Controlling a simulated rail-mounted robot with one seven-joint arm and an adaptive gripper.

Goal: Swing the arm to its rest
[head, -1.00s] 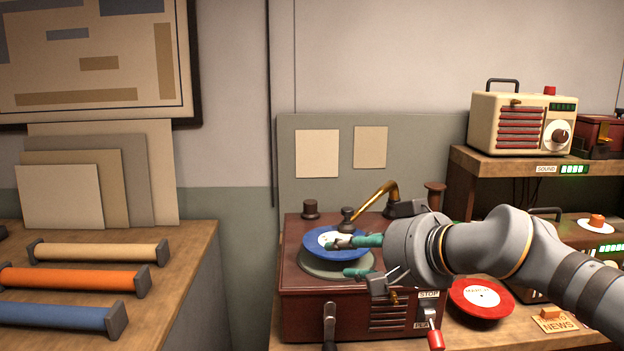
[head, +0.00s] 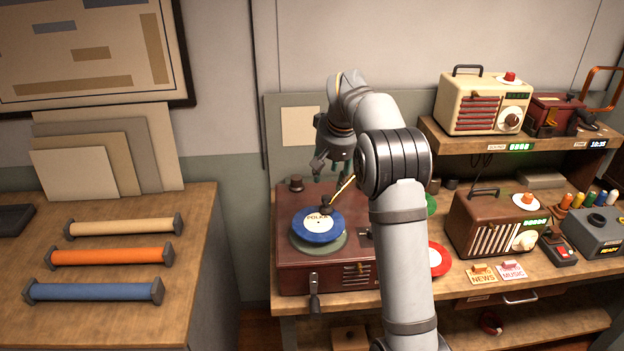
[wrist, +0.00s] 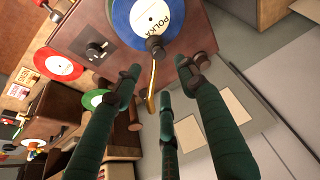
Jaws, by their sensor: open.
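The record player (head: 292,262) is a dark red box with a blue record labelled POLKA (head: 303,227) over its grey platter (head: 322,246). The brass tone arm (head: 343,187) reaches over the record, its dark head (head: 327,208) at the record's back part. It also shows in the wrist view (wrist: 152,88). My gripper (head: 338,170) is open and empty, above the back of the player. In the wrist view my gripper's green fingers (wrist: 163,80) are spread, with the tone arm seen between them. My arm hides the player's right side; I cannot make out the rest clearly.
A red record (head: 440,262) lies right of the player, partly behind my arm. A brown radio (head: 478,232) and sign blocks stand farther right; a cream radio (head: 470,105) is on the shelf. A crank (head: 314,290) juts from the player's front. The left counter (head: 190,235) holds coloured rolls.

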